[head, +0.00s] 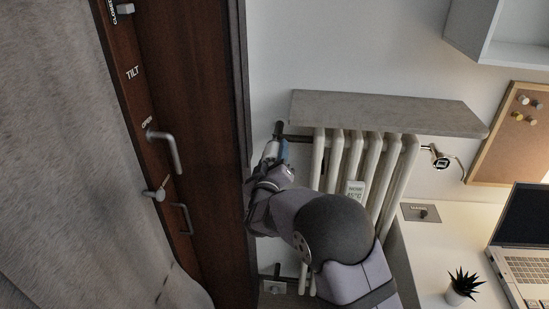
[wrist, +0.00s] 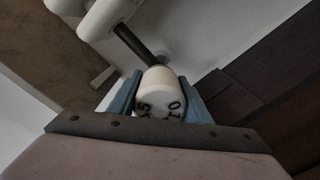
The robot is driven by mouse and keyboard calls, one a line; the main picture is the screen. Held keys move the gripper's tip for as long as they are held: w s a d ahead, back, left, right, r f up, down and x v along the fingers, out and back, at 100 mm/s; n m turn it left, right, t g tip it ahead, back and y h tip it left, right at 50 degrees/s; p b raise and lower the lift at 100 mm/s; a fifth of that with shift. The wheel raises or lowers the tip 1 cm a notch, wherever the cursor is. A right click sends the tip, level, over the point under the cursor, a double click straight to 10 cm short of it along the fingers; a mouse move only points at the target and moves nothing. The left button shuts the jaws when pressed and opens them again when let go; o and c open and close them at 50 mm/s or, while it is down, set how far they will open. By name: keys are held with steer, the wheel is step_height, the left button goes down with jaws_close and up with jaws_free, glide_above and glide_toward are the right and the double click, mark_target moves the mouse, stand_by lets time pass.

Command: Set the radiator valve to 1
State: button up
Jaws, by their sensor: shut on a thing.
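The radiator valve is a white rounded knob (wrist: 160,78) on a dark pipe. In the wrist view it sits between the two blue fingers of my gripper (wrist: 159,94), which is shut on it. Dark digits show on the knob's near face: one like a 5 at left, and a 0 and a 1 at right. Some marks are partly hidden, and I cannot tell which setting is selected. In the head view my gripper (head: 275,153) is at the radiator's upper left corner and mostly covers the knob.
The white radiator (head: 345,150) stands under a grey shelf (head: 385,112). A dark wooden door frame (head: 195,90) with handles is close on the left. A desk with a laptop (head: 525,262) and a small plant (head: 462,288) is at the right.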

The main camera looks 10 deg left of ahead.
steer(key=m+b, duration=0.2)
steer(key=m, duration=0.1)
steer(key=m+b, duration=0.3)
steer(key=shift+a+f, duration=0.1)
steer(key=shift+f, duration=0.1)
steer(key=m+b, duration=0.4)
steer(key=m, duration=0.2)
steer(key=m+b, duration=0.5)
steer(key=m, duration=0.1)
steer(key=shift+a+r, duration=0.1)
steer(key=shift+r+m+b, duration=0.15)
steer(key=shift+m+b, duration=1.85)
steer(key=shift+m, duration=0.7)
steer(key=o, duration=1.1)
steer(key=shift+c, duration=0.2)
